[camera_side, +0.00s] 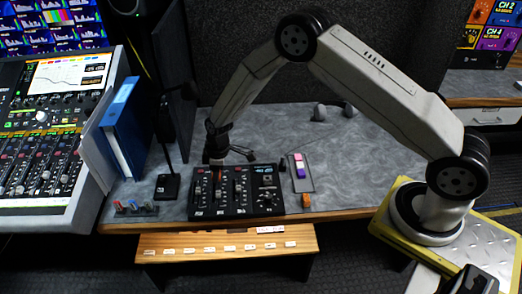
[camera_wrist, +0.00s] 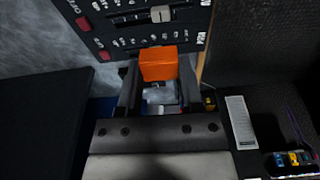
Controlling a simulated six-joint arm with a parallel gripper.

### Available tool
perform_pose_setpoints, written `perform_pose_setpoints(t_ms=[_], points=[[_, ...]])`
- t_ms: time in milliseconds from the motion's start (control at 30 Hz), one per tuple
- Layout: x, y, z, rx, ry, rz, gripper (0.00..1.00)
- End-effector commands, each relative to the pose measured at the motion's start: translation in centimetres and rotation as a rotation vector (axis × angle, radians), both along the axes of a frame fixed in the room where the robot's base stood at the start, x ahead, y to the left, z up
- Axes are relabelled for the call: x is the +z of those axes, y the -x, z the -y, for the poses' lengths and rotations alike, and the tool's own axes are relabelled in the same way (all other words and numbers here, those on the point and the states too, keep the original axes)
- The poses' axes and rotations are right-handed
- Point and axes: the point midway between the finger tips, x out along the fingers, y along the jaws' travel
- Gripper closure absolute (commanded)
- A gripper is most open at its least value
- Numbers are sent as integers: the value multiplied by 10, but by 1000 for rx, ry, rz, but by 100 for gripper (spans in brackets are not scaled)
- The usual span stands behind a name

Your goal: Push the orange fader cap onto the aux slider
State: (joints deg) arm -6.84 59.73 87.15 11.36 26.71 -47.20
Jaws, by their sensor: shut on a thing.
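My gripper (camera_side: 216,157) reaches down over the black fader panel (camera_side: 262,205) in the side view. In the wrist view, my gripper (camera_wrist: 158,80) is shut on the orange fader cap (camera_wrist: 158,64), which sits between the two fingertips. The panel (camera_wrist: 125,30) lies just beyond the cap, with white lettering, red buttons and a slider with a pale cap (camera_wrist: 160,14). The cap hides the part of the panel beneath it. I cannot tell which slot is the aux slider, or whether the cap touches it.
A strip with pink, white and purple caps (camera_side: 298,170) and a small orange block (camera_side: 306,201) are right of the panel. A microphone base (camera_side: 168,187) and small colored plugs (camera_side: 133,207) stand left. A wooden shelf (camera_side: 190,241) with white labels is below the desk front. Grey desk behind is mostly clear.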

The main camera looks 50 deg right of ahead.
Motion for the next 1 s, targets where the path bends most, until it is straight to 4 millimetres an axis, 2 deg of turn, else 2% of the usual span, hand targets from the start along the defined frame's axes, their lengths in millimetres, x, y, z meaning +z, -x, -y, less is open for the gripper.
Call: perform_pose_setpoints(t_ms=[567,1000], points=[[-1,-1,-4,16,-2,1,100],[-23,-1,-4,15,-1,-1,100]])
